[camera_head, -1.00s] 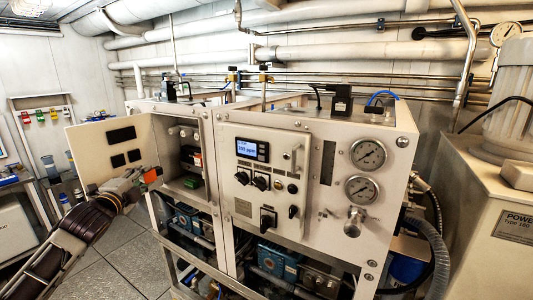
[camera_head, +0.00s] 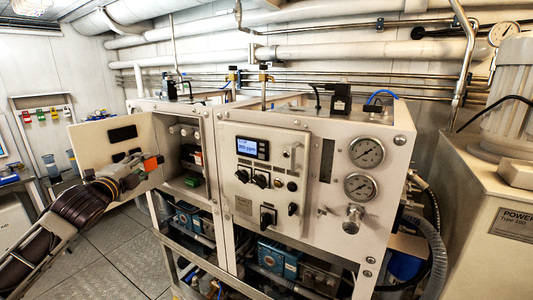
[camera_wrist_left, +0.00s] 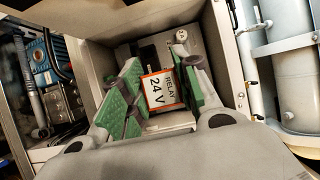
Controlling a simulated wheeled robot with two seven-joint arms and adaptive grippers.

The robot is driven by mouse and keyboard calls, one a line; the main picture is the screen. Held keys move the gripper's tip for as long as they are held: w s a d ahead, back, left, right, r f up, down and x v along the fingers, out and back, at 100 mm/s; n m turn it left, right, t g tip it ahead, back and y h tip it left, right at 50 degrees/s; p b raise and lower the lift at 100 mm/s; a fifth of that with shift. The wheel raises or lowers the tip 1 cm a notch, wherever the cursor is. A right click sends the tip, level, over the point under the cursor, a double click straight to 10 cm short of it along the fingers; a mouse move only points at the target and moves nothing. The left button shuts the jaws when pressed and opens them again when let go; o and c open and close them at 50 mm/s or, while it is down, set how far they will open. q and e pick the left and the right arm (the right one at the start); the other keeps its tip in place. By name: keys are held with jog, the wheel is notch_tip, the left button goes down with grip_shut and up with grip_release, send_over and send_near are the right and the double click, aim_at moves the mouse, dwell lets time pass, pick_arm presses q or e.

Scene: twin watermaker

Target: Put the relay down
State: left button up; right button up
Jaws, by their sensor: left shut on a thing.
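The relay (camera_head: 151,163) shows as a small orange block at the tip of my left gripper (camera_head: 144,165) in the head view. In the left wrist view the relay (camera_wrist_left: 159,91) has a white, orange-edged label reading "RELAY 24 V". It sits between the green-padded fingers of my left gripper (camera_wrist_left: 157,75), which is shut on it. The gripper is in front of the open cabinet door (camera_head: 90,148), left of the open compartment (camera_head: 186,160). Part of the relay is hidden by the fingers. My right gripper is not in view.
The watermaker cabinet with its control panel (camera_head: 265,205) and gauges fills the middle. Coloured blocks (camera_head: 40,115) hang on a board at the far left. Blue pumps (camera_head: 278,257) sit low in the frame. Bare floor (camera_head: 118,255) lies at lower left.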

pick_arm(q)
jog(key=shift+s+d+r, duration=0.15)
jog(key=shift+d+r, duration=0.1)
jog(key=shift+r, duration=0.3)
jog(key=shift+s+d+r, duration=0.15)
jog(key=shift+d+r, duration=0.05)
jog(key=shift+r, duration=0.35)
jog(key=shift+s+d+r, duration=0.2)
jog(key=shift+d+r, duration=0.15)
jog(key=shift+d, duration=0.05)
jog(key=s+d+f, duration=0.3)
jog(key=d+f, duration=0.3)
jog(key=f, duration=0.6)
jog(key=s+d+f, duration=0.2)
jog(key=d+f, duration=0.4)
jog(key=f, duration=0.6)
jog(key=s+d+f, duration=0.1)
jog(key=s+f, duration=0.4)
jog(key=f, duration=0.4)
jog(key=s+d+f+y, duration=0.1)
jog(key=s+f, duration=0.5)
jog(key=f, duration=0.3)
jog(key=shift+s+n, duration=0.15)
jog(key=shift+n, duration=0.15)
dwell(0.3)
